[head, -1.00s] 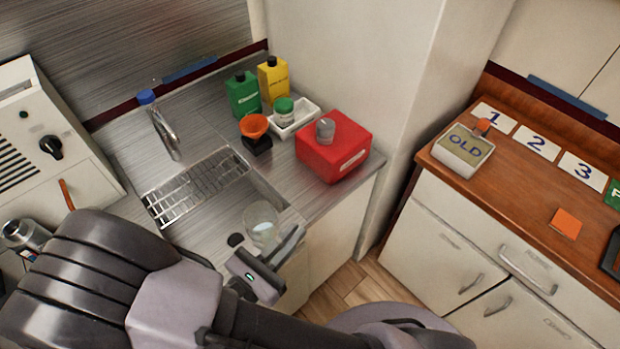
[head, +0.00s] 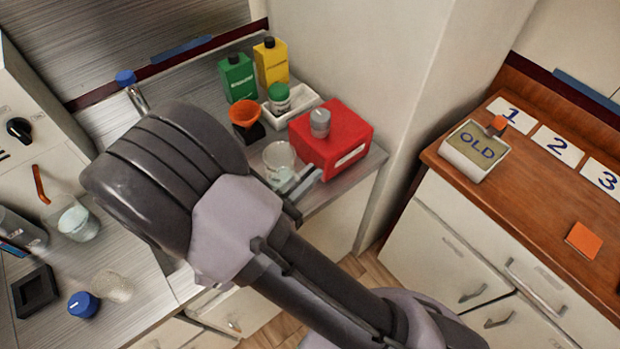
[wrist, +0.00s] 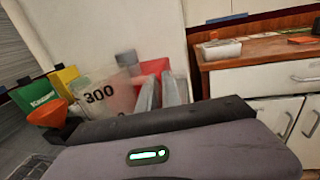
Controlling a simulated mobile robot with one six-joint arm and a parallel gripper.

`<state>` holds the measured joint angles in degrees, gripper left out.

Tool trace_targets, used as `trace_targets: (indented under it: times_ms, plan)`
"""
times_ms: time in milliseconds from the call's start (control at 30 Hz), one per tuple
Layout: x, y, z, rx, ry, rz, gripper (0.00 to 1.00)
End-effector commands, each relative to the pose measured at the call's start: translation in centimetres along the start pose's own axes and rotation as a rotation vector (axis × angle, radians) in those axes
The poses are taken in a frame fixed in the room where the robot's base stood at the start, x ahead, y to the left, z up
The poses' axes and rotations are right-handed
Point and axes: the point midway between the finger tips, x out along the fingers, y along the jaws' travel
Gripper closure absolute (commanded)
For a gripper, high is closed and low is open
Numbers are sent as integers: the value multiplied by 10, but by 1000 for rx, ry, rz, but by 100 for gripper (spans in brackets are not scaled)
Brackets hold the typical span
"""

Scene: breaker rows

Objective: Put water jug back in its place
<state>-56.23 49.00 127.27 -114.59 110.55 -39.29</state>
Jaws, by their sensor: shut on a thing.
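The water jug is a clear container (head: 279,155) in the head view. It also shows in the wrist view with a dark "300" on its side (wrist: 100,94). My gripper (head: 300,183) is shut on the jug, and its fingers show beside it in the wrist view (wrist: 160,92). The jug is just left of the red box (head: 352,133) with a grey cap. The exact grip point is hard to see. My arm hides most of the sink, and I cannot tell whether the jug's base touches the counter.
A white tray (head: 313,98) holds a green-capped jar. Green (head: 238,80) and yellow (head: 270,62) bottles and an orange funnel (head: 245,113) stand behind the jug. Another clear beaker (head: 80,224) and a blue cap (head: 83,304) are at left. A wooden-topped counter (head: 530,200) is at right.

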Motion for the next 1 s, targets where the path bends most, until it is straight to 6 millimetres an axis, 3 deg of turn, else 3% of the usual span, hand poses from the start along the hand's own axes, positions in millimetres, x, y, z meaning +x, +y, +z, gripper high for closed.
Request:
trace_targets:
  times_ms: [300, 533, 900, 1000]
  plan:
    - [27, 15, -4, 0, 0, -1, 100]
    - [26, 15, -39, -1, 0, 1, 100]
    - [25, 15, -40, -1, 0, 1, 100]
    - [25, 15, -40, -1, 0, 1, 76]
